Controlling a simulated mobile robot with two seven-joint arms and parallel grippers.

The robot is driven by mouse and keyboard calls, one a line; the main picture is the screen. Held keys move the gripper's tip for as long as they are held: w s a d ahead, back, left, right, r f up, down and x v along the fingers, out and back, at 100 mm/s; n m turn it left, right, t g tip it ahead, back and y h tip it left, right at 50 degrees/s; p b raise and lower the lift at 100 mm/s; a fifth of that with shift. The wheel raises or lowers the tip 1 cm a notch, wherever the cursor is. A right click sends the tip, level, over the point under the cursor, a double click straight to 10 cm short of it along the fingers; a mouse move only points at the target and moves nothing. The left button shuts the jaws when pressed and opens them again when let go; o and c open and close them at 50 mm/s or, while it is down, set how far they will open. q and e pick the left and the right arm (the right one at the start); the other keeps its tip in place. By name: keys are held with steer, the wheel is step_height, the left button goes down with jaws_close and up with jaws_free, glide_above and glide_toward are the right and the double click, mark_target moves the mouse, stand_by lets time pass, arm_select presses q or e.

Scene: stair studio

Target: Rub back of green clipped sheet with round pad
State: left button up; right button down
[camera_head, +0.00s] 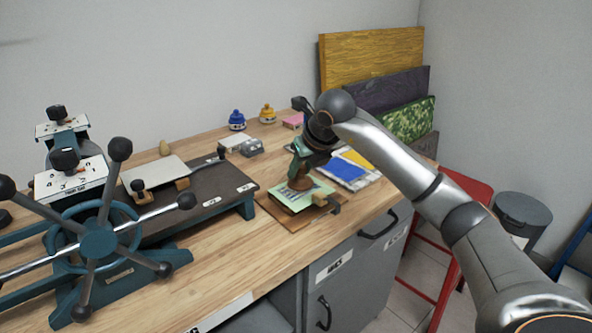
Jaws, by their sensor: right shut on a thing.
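The green sheet (286,193) lies flat on a brown board (285,216) near the front edge of the workbench. A small wooden block or clip (320,198) sits at its right side. My right gripper (301,172) comes down over the sheet, shut on a round brown pad (300,184). The pad is at the sheet's surface; I cannot tell whether it presses on it. The gripper and pad hide part of the sheet. My left gripper is not in view.
A press with a spoked wheel (98,239) and dark bed (200,190) fills the bench's left. Blue (237,120) and yellow (267,114) jars stand behind. A sheet with blue and yellow patches (348,171) lies right of the gripper. A red stool (465,190) stands beyond the bench.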

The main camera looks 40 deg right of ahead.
steer(key=shift+d, duration=0.2)
steer(key=shift+d, duration=0.8)
steer(key=shift+w, duration=0.1)
steer(key=shift+a, duration=0.15)
steer(key=shift+s+a+p, duration=0.15)
steer(key=shift+a+p, duration=0.2)
steer(key=shift+a, duration=1.1)
steer(key=shift+s+a+p, duration=0.1)
steer(key=shift+a+p, duration=0.2)
steer(key=shift+a, duration=1.15)
steer(key=shift+w+d+f, duration=0.1)
steer(key=shift+d, duration=1.45)
steer(key=shift+w+d, duration=0.1)
steer(key=shift+d, duration=1.45)
steer(key=shift+s+b, duration=0.4)
steer(key=shift+s, duration=0.2)
steer(key=shift+a, duration=1.1)
steer(key=shift+s+a, duration=0.1)
